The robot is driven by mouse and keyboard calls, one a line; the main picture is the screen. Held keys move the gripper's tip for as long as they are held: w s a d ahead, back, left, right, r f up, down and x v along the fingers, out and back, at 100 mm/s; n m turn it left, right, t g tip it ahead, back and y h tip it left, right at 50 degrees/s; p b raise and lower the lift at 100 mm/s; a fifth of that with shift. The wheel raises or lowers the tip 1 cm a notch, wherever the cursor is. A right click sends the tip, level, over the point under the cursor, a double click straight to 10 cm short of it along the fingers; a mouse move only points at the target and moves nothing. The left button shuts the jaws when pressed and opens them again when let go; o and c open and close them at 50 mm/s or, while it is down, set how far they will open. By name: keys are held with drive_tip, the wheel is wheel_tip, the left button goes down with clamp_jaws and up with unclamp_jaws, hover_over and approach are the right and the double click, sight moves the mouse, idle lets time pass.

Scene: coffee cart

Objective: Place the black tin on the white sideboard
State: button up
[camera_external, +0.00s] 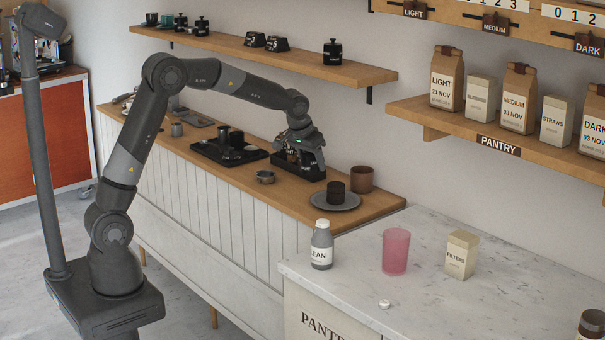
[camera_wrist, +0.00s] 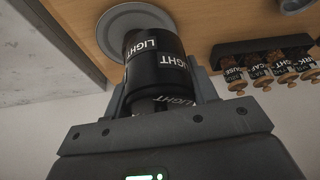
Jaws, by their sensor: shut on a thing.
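My gripper (camera_wrist: 160,82) is shut on a black tin (camera_wrist: 157,48) with white LIGHT labels, its fingers on either side of it. In the external view my gripper (camera_external: 308,150) is over the wooden counter top, in front of the wall. There the tin is hard to tell apart from the dark gripper and the black rack. A long white-panelled sideboard (camera_external: 215,190) with a wooden top runs below my arm. In the wrist view the wooden top (camera_wrist: 215,18) shows beyond the tin.
A black rack (camera_external: 300,171) stands beneath my gripper. A grey plate (camera_external: 347,204) with a dark cup (camera_external: 335,192) and a brown cup (camera_external: 361,179) are to its right. A small metal bowl (camera_external: 265,177) and a black tray (camera_external: 213,154) are to the left. A marble counter (camera_external: 340,272) adjoins at right.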

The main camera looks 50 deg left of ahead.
drive_tip(key=a+n+y, duration=0.1)
drive_tip(key=a+n, duration=0.2)
drive_tip(key=a, duration=1.9)
hover_over(253, 171)
drive_tip(key=s+d, duration=0.1)
drive_tip(key=s, duration=0.1)
drive_tip(key=f, duration=0.6)
drive_tip(key=shift+w+d+f, duration=0.15)
drive_tip(key=shift+w, duration=0.1)
drive_tip(key=shift+w+a+f, duration=0.1)
drive_tip(key=shift+a+f, duration=0.2)
drive_tip(key=shift+a, duration=0.1)
drive_tip(key=shift+f, duration=1.95)
drive_tip(key=shift+f, duration=0.15)
drive_tip(key=o, duration=1)
drive_tip(key=shift+o, duration=0.2)
drive_tip(key=v, duration=1.2)
drive_tip(key=shift+d+r, duration=0.2)
drive_tip(key=shift+r, duration=0.05)
